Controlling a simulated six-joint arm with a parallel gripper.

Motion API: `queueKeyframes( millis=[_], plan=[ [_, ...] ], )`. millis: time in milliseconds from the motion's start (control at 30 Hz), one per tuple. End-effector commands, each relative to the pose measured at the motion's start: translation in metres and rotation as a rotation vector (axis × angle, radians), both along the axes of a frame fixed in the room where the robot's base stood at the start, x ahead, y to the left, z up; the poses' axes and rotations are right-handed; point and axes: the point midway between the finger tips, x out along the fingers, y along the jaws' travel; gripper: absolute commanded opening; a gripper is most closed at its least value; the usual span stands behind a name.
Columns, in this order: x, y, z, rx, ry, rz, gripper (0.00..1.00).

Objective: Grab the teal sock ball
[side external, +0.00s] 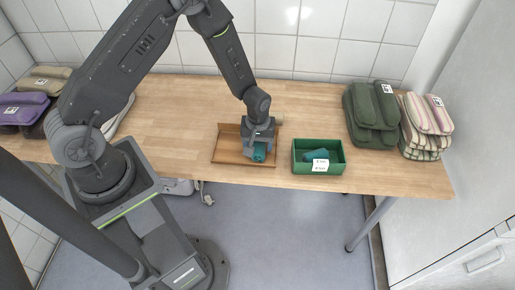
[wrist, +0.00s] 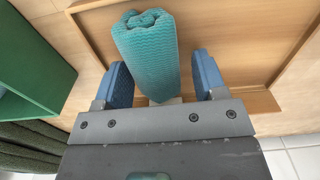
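The teal sock ball (wrist: 148,50) is a ribbed, rolled bundle. In the wrist view it lies between the two blue fingers of my gripper (wrist: 160,63), with a gap visible on the right and a narrower one on the left. The fingers are apart and not closed on it. In the side view my gripper (side external: 258,147) points down over the wooden tray (side external: 228,145), and the end of the teal sock ball (side external: 259,153) shows under it. The fingers partly hide it there.
A green box (side external: 332,167) with a white label stands right of the tray, with another teal item (side external: 316,155) inside. Folded green (side external: 372,115) and striped (side external: 425,125) textiles are stacked at the right. Purple textiles (side external: 22,107) lie far left. The table's front edge is close to the tray.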

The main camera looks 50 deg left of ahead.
Motion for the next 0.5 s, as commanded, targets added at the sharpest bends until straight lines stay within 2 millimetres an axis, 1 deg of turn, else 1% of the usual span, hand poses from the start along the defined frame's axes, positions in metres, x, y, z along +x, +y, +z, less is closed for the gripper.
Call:
queueKeyframes(
  millis=[33, 367, 500],
  plan=[
    [0.0, 0.0, 0.0001, 0.0, 0.0, 0.0, 0.6],
    [-0.0001, 0.0, 0.0002, 0.0, 0.0, 0.0, 0.28],
    [0.0, 0.0, 0.0003, 0.0, 0.0, 0.0, 0.27]
  ],
)
